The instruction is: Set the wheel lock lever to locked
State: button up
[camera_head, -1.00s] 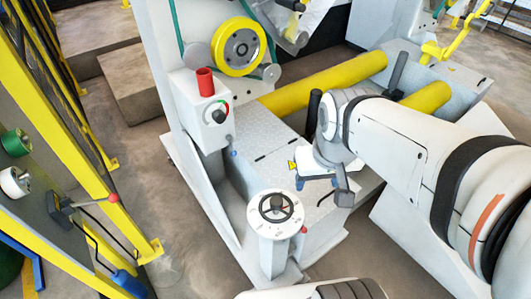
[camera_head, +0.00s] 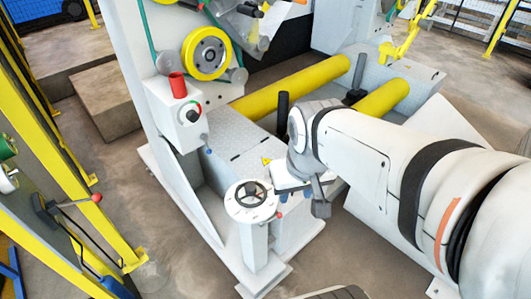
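A white pedestal (camera_head: 254,240) stands left of my gripper, with a round marked plate and a dark handwheel (camera_head: 251,194) on top. A small red knob (camera_head: 280,215) shows at the pedestal's right side; it may belong to the wheel lock lever, but its shaft and setting are too small to tell. My gripper (camera_head: 302,197) is just right of the handwheel, pointing down, with a dark grey part at its right and a small blue part at its left. The gap between its fingers cannot be made out, and I cannot tell whether it touches anything.
Yellow rollers (camera_head: 300,88) lie behind my arm. A red-ball lever (camera_head: 97,198) is by the yellow frame at left. Floor is clear between frame and machine.

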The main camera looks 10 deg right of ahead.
aim_at(279, 215)
jog(key=z, duration=0.45)
jog(key=k, duration=0.15)
jog(key=u, duration=2.35)
jog(key=k, duration=1.4)
jog(key=z, duration=1.9)
jog(key=i, duration=1)
jog(key=z, duration=0.05)
